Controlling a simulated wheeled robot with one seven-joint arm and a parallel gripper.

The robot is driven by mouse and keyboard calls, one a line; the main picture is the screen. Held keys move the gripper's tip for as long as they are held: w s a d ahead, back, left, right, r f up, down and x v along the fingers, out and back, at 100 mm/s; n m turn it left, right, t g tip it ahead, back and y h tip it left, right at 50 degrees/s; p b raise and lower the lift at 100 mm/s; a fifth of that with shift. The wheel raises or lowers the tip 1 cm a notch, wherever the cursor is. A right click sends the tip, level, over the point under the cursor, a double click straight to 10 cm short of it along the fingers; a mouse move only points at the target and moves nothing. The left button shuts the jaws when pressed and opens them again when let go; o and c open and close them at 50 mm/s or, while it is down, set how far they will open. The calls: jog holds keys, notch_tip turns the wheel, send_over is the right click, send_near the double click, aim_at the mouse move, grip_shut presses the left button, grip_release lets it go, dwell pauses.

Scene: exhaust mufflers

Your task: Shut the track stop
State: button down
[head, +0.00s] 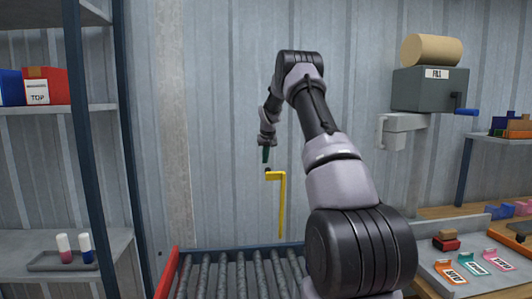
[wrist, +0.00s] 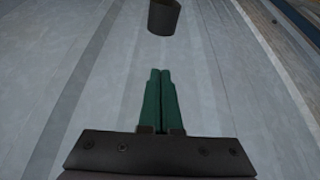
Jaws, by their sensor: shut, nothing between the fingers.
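A yellow bent bar (head: 282,205), which looks like the track stop, is by the back wall above the far end of the roller track (head: 235,272). Its short arm points left at the top and its long part hangs straight down. A small dark piece shows at its upper left end. My gripper (head: 265,155) is just above that end, fingers pointing down. In the wrist view its green fingers (wrist: 159,75) are together and empty. A dark cylinder (wrist: 164,16) is ahead of the tips, apart from them. The yellow bar does not show in the wrist view.
A shelf (head: 60,250) on the left holds a tray with two small bottles. A grey box labelled FILL (head: 430,88) with a blue-handled crank is on the right. A bench (head: 475,278) with coloured tags is at lower right. The wall around my gripper is clear.

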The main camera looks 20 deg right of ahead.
jog(key=shift+s+a+f, duration=0.15)
jog(key=shift+s+f, duration=0.55)
jog(key=shift+f, duration=0.1)
jog(key=shift+s+a+f, duration=0.1)
jog(key=shift+s+f, duration=0.55)
jog(key=shift+f, duration=0.1)
